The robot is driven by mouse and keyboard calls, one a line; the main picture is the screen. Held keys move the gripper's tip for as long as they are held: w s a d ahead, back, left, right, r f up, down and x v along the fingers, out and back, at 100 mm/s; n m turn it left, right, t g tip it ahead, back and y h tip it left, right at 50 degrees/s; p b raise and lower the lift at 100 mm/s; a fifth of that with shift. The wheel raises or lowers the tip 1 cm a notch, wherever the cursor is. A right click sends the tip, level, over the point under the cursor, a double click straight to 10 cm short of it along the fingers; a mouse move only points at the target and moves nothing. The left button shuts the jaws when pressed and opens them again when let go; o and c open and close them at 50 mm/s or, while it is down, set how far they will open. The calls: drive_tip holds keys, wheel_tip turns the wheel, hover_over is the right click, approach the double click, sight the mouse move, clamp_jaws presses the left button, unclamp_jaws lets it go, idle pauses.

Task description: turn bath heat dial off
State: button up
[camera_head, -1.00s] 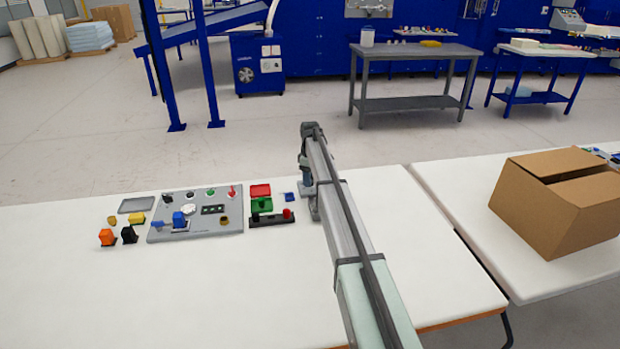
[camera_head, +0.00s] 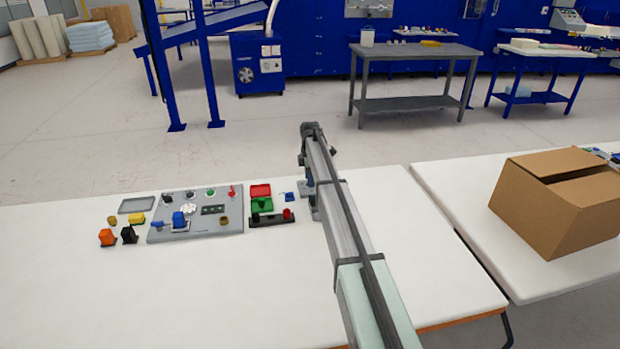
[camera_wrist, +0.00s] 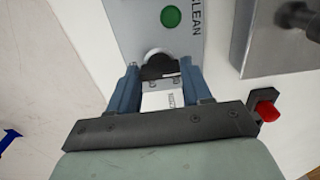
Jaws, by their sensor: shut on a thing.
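In the wrist view, a black dial (camera_wrist: 158,66) with a pale disc behind it sits on a grey panel (camera_wrist: 130,20). My gripper (camera_wrist: 160,72) has its two blue fingers on either side of the dial and is shut on it. A pale label with small print lies between the fingers, and I cannot read it as bath heat. In the head view, my gripper (camera_head: 307,188) is low at the table, right of the control board, and my arm hides most of the dial's panel.
In the wrist view, a green button (camera_wrist: 170,16) marked CLEAN is just beyond the dial, and a red knob (camera_wrist: 266,108) is at right. In the head view, a control board (camera_head: 210,225) with several knobs lies left. A cardboard box (camera_head: 550,215) stands right.

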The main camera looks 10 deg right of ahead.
idle(0.4)
drive_tip(key=o, duration=1.1)
drive_tip(key=shift+c, duration=0.2)
drive_tip(key=shift+r, duration=0.1)
wheel_tip(320, 180, up, 14)
drive_tip(key=shift+f, duration=0.2)
